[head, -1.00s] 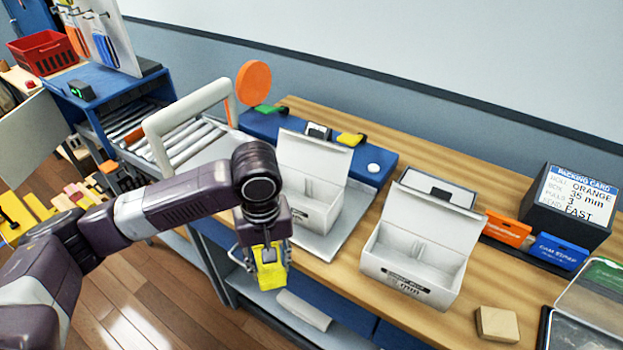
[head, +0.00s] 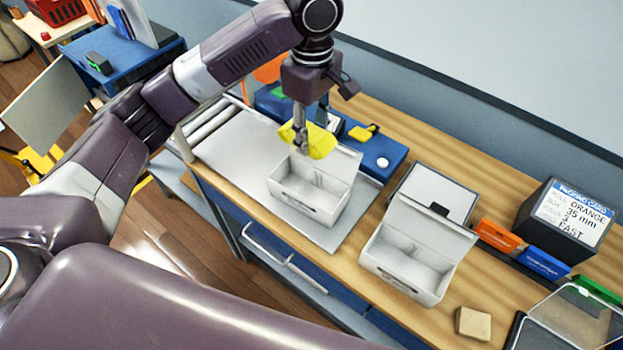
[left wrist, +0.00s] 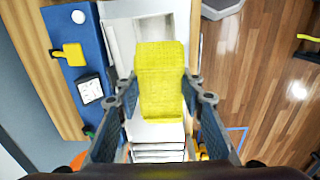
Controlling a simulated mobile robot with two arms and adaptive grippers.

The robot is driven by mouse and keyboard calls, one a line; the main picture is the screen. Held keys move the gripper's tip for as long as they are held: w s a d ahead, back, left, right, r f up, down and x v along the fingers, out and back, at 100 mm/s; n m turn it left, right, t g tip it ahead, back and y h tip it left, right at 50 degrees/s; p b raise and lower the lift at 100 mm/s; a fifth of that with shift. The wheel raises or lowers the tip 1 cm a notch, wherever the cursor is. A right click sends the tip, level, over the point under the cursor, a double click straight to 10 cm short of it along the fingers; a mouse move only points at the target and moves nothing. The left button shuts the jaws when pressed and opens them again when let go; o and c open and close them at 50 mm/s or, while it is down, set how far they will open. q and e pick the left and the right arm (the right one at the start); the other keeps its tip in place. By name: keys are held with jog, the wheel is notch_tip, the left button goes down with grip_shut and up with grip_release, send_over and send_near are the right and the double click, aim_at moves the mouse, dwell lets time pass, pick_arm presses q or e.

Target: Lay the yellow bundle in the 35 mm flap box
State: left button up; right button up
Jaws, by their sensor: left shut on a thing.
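My left gripper (head: 302,130) is shut on the yellow bundle (head: 321,141) and holds it above the left white flap box (head: 305,202). In the left wrist view the bundle (left wrist: 160,75) sits between the two fingers of the gripper (left wrist: 160,98). The left box stands on a grey plate with its flap up and its inside empty where I can see it. A second white flap box (head: 405,275) stands open to the right on the wooden bench. The box labels are too small to read. My right gripper is not in view.
A packing card (head: 572,220) reads orange, 35 mm, 3, fast. A blue panel (head: 365,158) with a yellow tag lies behind the left box. A tan block (head: 473,323) lies at the front right. Orange and blue blocks stand beside the card.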

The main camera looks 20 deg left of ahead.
pick_arm(q)
notch_tip(320, 180, down, 16)
jog(key=p, duration=0.3)
jog(key=shift+w+r, duration=0.15)
jog(key=shift+r, duration=0.1)
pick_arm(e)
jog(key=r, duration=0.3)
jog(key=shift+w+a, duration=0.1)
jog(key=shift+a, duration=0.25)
pick_arm(q)
jog(key=shift+f, duration=0.1)
jog(key=shift+f, duration=0.5)
jog(key=o, duration=1.2)
jog(key=shift+c, duration=0.2)
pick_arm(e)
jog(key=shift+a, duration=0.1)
